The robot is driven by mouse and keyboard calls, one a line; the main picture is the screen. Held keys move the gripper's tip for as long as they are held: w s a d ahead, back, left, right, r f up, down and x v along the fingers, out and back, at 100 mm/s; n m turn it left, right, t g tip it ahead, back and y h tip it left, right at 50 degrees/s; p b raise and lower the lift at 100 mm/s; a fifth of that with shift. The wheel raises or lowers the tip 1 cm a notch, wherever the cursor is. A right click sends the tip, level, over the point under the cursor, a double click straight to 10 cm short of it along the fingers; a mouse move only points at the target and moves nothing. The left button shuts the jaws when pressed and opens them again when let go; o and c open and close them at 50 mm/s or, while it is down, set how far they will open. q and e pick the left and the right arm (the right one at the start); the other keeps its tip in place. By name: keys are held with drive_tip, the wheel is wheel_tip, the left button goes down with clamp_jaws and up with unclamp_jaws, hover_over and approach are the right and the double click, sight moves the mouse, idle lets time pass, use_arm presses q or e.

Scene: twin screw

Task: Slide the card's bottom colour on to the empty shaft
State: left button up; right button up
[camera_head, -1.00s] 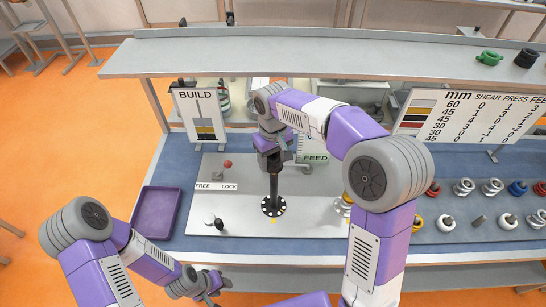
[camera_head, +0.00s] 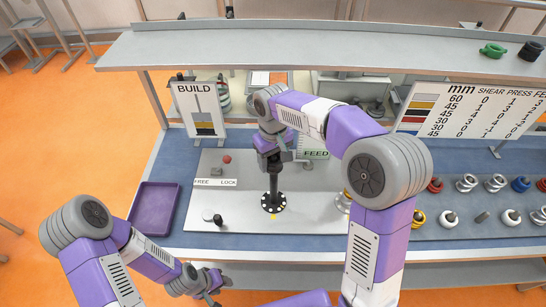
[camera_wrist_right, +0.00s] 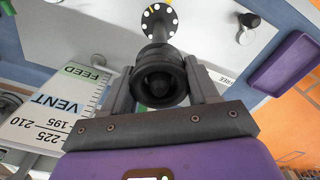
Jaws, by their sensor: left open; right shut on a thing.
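The BUILD card (camera_head: 199,100) stands at the back left; its drawn stack shows black and gold bands low down, too small to order surely. An upright dark shaft (camera_head: 273,185) rises from a round black flange with pale dots (camera_head: 273,203). My right gripper (camera_head: 268,158) is over the shaft, shut on a black ring (camera_wrist_right: 160,78). The ring is in line with the shaft; I cannot tell how far it is around it. The flange also shows in the right wrist view (camera_wrist_right: 159,21). My left gripper (camera_head: 212,293) is open and empty at the front edge, low left.
A purple tray (camera_head: 155,208) lies left of the grey plate (camera_head: 240,235). A red-knobbed FREE/LOCK lever (camera_head: 226,160) and a small knob (camera_head: 216,219) stand on the plate. Several coloured rings (camera_head: 465,182) sit on pegs at right. A shelf (camera_head: 300,50) spans the back.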

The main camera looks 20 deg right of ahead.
sight(273, 167)
drive_tip(key=shift+f+b, duration=1.1)
drive_tip(key=shift+f, duration=0.65)
drive_tip(key=o, duration=0.8)
drive_tip(key=shift+f, duration=0.2)
drive_tip(key=o, duration=0.6)
drive_tip(key=shift+r, duration=0.1)
drive_tip(key=shift+c, duration=0.2)
drive_tip(key=shift+r+p, duration=0.5)
drive_tip(key=shift+r, duration=3.3)
